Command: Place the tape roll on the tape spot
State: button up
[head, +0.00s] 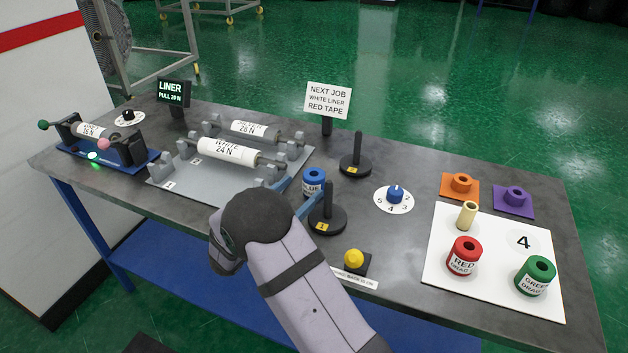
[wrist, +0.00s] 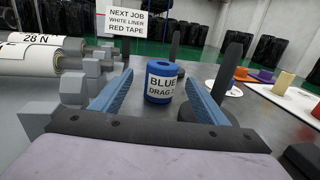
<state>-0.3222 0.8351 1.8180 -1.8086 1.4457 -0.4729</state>
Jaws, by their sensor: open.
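A blue tape roll (head: 314,182) marked BLUE stands upright on the table; it also shows in the wrist view (wrist: 160,84). My gripper (head: 304,196) is open, its two blue fingers reaching toward this roll. In the wrist view the roll appears between the fingers with gaps at both sides. A red tape roll (head: 464,257) and a green tape roll (head: 536,276) stand on a white mat (head: 450,222) at the right. I cannot tell which marking is the tape spot.
A black post stand (head: 328,218) is just right of my gripper, another (head: 355,165) behind. The white liner roll (head: 228,151) lies left. A sign (head: 328,99) reads NEXT JOB, WHITE LINER, RED TAPE. A dial (head: 394,197), a yellow button (head: 354,256) and a cream cylinder (head: 467,214) stand rightward.

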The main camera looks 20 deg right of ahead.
aim_at(314, 178)
jog(key=shift+p+x, duration=1)
jog(key=shift+x, duration=2.4)
jog(key=shift+s+d+f, duration=0.1)
jog(key=shift+s+f, duration=0.05)
jog(key=c, duration=1.4)
notch_tip(314, 178, up, 19)
jog(key=p, duration=0.8)
